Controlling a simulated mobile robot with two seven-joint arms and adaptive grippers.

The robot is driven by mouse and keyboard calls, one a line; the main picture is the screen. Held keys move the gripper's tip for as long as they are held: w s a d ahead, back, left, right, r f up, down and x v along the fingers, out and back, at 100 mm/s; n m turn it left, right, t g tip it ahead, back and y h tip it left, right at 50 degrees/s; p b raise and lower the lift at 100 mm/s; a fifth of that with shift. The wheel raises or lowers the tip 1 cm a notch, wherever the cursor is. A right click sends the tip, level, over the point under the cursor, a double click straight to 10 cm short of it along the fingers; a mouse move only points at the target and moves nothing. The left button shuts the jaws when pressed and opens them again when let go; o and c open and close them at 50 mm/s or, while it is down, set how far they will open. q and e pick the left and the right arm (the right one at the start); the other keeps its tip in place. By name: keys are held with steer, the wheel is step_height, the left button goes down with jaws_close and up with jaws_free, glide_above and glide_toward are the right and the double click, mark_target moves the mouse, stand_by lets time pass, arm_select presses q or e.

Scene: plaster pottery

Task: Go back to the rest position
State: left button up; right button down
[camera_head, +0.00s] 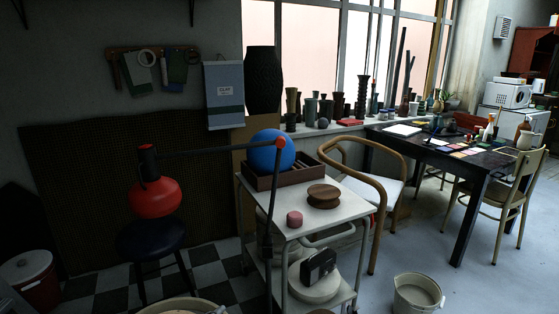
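Neither of my grippers is in the camera_head view, and no part of my arms shows clearly. Whether they hold anything cannot be seen. A white cart (336,214) stands in the middle of the view. On its top are a dark tray (262,181) with a blue ball (270,151), a round wooden piece (323,195) and a small pink cylinder (294,219). A lamp with a red shade (155,199) reaches left from the cart on a thin dark arm, above a dark stool (150,238).
A wooden armchair (377,190) stands right of the cart. A dark table (456,160) with many small items and a pale chair (507,196) are at right. A white bucket (417,293) stands on the floor at front right. Vases line the window sill.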

arm_select(q)
steer(key=s+a+f+n+g+y+p, duration=0.2)
steer(key=s+f+n+p, duration=0.1)
steer(key=s, duration=0.5)
steer(key=s+a+f+n+g+y+p, duration=0.1)
steer(key=s+a+f+n+y+p, duration=0.2)
steer(key=s, duration=0.4)
steer(key=s+a+f+n+g+y+p, duration=0.15)
steer(key=s+n+p, duration=0.25)
steer(key=s, duration=0.4)
steer(key=s+a+r+n+g+p, duration=0.1)
steer(key=s+p, duration=0.2)
steer(key=s, duration=0.3)
steer(key=s+r+n+g+p, duration=0.1)
steer(key=s+n+p, duration=0.1)
steer(key=s, duration=0.5)
steer(key=shift+s+a+r+n+y+p, duration=0.15)
steer(key=shift+a+r+n+y+p, duration=0.15)
steer(key=shift+a+y+p, duration=0.1)
arm_select(e)
steer(key=w+r+t, duration=0.1)
steer(key=w+r, duration=0.4)
steer(key=r, duration=0.5)
steer(key=w+r+t, duration=0.1)
steer(key=w+r, duration=0.4)
steer(key=r, duration=0.5)
steer(key=shift+t, duration=0.4)
steer(key=shift+w+a, duration=0.1)
